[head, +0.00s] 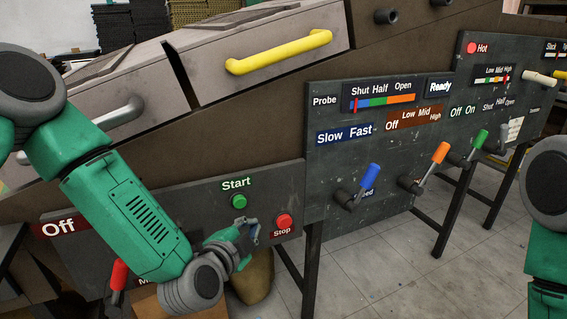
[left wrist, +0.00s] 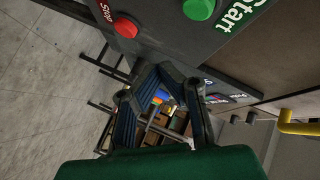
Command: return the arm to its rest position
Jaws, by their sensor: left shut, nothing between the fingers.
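My left arm comes in from the left in the head view. Its gripper (head: 252,232) is shut and empty, in front of the lower panel between the green Start button (head: 239,201) and the red Stop button (head: 284,221). In the left wrist view the fingers (left wrist: 168,75) show dark against the panel and levers behind. The Start button (left wrist: 199,8) and Stop button (left wrist: 125,27) sit above the fingers there. A part of my right arm (head: 548,190) shows at the right edge of the head view; its gripper is out of view.
A dark panel (head: 330,215) carries a blue lever (head: 370,176), an orange lever (head: 440,153) and a green lever (head: 480,141). A red-handled lever (head: 119,274) stands below my left arm. A yellow handle (head: 280,52) crosses the cover above. Tiled floor (head: 400,270) lies open at lower right.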

